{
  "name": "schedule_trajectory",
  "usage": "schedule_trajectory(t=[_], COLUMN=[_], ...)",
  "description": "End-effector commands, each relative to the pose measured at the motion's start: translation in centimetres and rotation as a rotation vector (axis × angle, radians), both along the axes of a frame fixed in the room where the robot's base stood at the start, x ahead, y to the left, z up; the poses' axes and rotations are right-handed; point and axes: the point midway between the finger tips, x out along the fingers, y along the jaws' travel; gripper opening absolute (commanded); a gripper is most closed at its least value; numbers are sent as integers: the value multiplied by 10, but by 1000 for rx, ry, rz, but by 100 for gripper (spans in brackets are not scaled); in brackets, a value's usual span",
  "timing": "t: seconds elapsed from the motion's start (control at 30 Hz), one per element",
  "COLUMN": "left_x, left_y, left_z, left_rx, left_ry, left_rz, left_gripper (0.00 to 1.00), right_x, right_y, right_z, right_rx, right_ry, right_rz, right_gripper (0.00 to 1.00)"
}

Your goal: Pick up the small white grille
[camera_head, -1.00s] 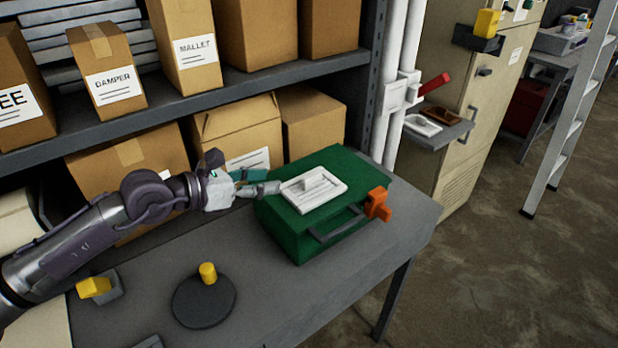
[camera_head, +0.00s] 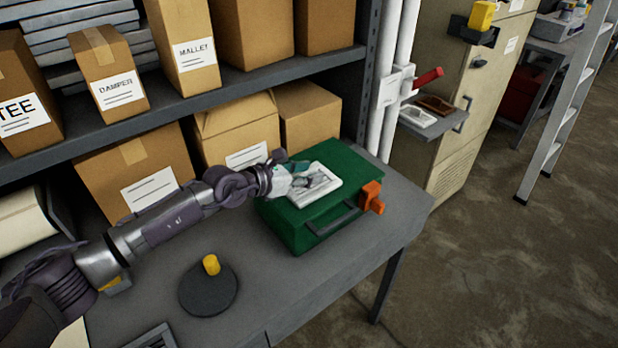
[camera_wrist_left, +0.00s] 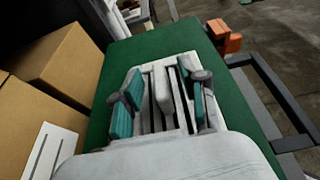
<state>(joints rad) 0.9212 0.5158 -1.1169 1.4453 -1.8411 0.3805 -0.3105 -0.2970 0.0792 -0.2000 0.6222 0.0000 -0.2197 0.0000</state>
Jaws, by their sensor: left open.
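The small white grille (camera_head: 325,187) lies flat on top of the green case (camera_head: 331,214) on the bench. My left gripper (camera_head: 303,181) is over the grille from the left and covers part of it. In the left wrist view the grille's raised white bar (camera_wrist_left: 162,90) stands between the two teal-padded fingers of my left gripper (camera_wrist_left: 160,100). The fingers are open, one on each side of the bar, with a gap showing on both sides. Whether the fingertips touch the grille's face I cannot tell. My right gripper is not in view.
An orange clamp-like piece (camera_head: 370,197) sticks out at the case's right side. A dark disc with a yellow knob (camera_head: 208,289) lies on the bench (camera_head: 262,290). Cardboard boxes (camera_head: 233,135) stand close behind. A similar pale piece (camera_head: 418,116) lies on a cabinet ledge.

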Motion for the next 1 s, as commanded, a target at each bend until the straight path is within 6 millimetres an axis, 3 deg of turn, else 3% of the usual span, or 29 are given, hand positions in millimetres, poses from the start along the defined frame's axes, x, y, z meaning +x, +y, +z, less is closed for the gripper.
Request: schedule_trajectory(t=[0.3,0.57,1.0], left_x=[4,3,4], left_y=[-5,-4,-4], left_z=[-3,-3,-1], left_rx=[1,1,-1], left_ry=[1,1,-1], left_rz=[0,0,0], left_gripper=[43,0,0], right_x=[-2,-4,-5], right_y=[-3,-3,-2], right_z=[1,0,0], right_rx=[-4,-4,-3], right_ry=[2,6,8], right_rz=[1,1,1], right_gripper=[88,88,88])
